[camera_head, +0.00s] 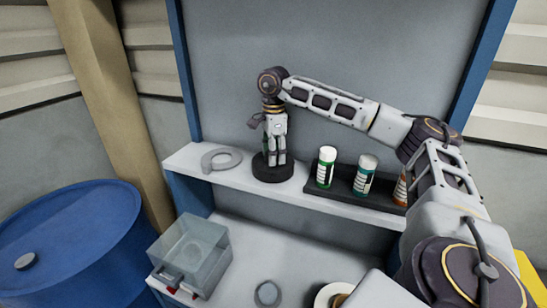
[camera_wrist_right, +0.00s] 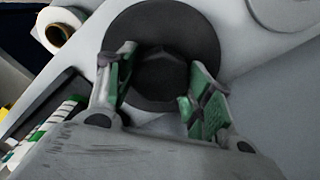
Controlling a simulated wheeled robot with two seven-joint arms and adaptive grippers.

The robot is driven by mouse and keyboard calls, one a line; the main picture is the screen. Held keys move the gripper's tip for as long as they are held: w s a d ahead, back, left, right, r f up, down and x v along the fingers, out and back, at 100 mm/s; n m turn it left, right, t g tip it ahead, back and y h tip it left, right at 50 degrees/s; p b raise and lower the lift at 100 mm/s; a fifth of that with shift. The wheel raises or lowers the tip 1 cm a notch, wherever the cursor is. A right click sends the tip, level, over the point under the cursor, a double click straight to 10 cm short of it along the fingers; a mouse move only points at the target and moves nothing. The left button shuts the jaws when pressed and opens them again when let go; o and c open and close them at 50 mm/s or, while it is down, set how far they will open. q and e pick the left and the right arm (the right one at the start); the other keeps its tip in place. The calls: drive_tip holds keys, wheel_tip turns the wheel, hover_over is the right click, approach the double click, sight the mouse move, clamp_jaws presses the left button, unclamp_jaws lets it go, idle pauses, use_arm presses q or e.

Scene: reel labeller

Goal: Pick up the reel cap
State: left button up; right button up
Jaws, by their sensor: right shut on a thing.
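The reel cap (camera_head: 272,173) is a black round disc lying on the upper white shelf, below my right gripper (camera_head: 277,157). In the right wrist view the cap (camera_wrist_right: 140,28) shows a faceted dark knob at its middle. My right gripper (camera_wrist_right: 160,92) points down with its green-padded fingers on either side of this knob, shut on it. The cap looks flat on the shelf; I cannot tell any gap below it. My left gripper is not in view.
A grey open ring (camera_head: 222,166) lies left of the cap. Below are a clear bin (camera_head: 205,263), a grey disc (camera_head: 267,293) and a roll (camera_head: 325,294). A blue drum (camera_head: 85,240) stands left.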

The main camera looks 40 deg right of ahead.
drive_tip(key=shift+r, duration=0.55)
wheel_tip(320, 180, up, 8)
drive_tip(key=shift+r, duration=0.45)
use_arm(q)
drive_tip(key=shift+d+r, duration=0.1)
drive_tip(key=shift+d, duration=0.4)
